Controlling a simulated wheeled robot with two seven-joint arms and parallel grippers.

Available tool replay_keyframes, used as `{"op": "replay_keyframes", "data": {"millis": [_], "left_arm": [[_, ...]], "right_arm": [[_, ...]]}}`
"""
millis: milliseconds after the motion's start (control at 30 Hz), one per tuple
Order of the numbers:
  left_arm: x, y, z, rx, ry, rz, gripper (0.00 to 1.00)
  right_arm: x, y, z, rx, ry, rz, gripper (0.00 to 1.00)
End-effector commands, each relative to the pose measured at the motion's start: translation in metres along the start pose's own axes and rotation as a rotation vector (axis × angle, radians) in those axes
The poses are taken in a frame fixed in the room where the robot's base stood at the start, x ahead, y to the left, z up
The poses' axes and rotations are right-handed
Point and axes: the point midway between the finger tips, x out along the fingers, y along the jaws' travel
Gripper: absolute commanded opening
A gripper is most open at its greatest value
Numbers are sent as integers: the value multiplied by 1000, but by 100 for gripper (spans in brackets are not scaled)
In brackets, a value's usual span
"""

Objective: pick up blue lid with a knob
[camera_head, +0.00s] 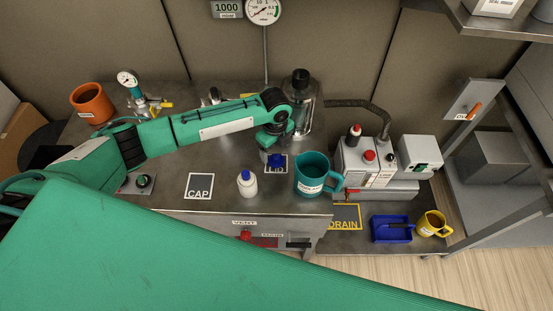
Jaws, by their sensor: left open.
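My left arm reaches in from the left over the metal table. My left gripper (273,152) points down at the dark square mat marked with lettering, of which "ID" shows. It is small and partly hidden by the wrist, and it is open. The blue lid (276,161) shows as a small dark blue shape on that mat, right under the gripper. Its knob cannot be made out, and I cannot tell whether the fingers are around it. My right gripper is not in view.
A white bottle with a blue cap (247,184) and a teal mug (311,175) stand close by at the table's front. A clear vessel with a black top (301,105) stands behind. A dark mat marked CAP (200,186) is bare. An orange pot (92,103) stands back left.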

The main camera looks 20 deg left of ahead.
Motion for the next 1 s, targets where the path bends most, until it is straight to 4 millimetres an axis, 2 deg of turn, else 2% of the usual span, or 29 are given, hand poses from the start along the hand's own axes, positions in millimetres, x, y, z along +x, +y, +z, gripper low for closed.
{"op": "replay_keyframes", "data": {"millis": [200, 400, 700, 767, 933, 1000], "left_arm": [[20, -3, -2, -2, 1, 2, 73], [46, -4, -2, -1, 1, 1, 73], [53, -4, -1, 0, 0, -1, 73], [53, -4, -1, 0, 0, -1, 63], [52, -4, -1, 0, 0, -1, 30], [52, -4, -1, 0, 0, -1, 26]], "right_arm": [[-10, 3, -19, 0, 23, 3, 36], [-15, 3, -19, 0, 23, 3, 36], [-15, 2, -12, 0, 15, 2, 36], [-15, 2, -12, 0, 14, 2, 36], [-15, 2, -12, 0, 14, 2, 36], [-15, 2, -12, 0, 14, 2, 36]]}}
